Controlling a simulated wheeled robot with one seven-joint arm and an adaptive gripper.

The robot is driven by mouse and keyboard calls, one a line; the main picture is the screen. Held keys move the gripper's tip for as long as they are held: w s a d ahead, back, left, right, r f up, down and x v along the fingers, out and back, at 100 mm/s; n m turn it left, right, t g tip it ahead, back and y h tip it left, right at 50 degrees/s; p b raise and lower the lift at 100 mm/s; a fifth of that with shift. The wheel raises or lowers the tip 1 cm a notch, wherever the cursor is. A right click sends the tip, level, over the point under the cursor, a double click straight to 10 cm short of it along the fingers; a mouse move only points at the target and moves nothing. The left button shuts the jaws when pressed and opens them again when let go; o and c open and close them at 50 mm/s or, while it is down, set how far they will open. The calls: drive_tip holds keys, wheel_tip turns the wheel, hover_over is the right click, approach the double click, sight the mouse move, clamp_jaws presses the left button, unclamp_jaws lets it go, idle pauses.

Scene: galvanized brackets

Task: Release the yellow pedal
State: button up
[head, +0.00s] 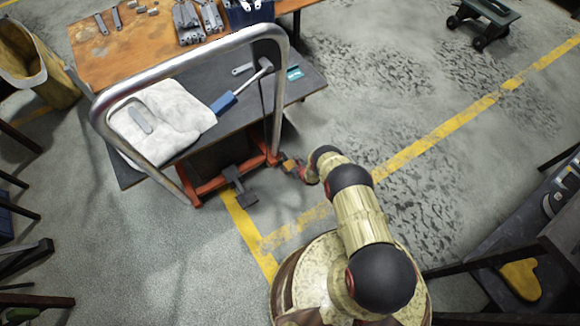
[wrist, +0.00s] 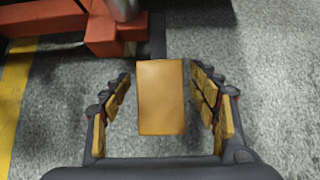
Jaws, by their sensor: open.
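The yellow pedal (wrist: 162,97) is a flat block on a dark stem (wrist: 157,36) in the wrist view. The stem joins the orange-red frame of a cart. My gripper (wrist: 160,76) is open, with one finger on each side of the pedal. A gap shows between the pedal and each finger, so they look apart. In the head view my gripper (head: 291,166) is at the right end of the cart's red base bar, and it largely hides the yellow pedal there.
The cart has a silver push handle (head: 186,62) and a dark deck (head: 187,155) holding a white cloth (head: 178,108) and a blue-headed tool (head: 224,102). A dark grey pedal (head: 238,182) hangs left of my gripper. An orange-brown table (head: 115,50) stands behind.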

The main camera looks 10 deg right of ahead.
drive_tip(key=shift+c, duration=0.8)
clamp_jaws()
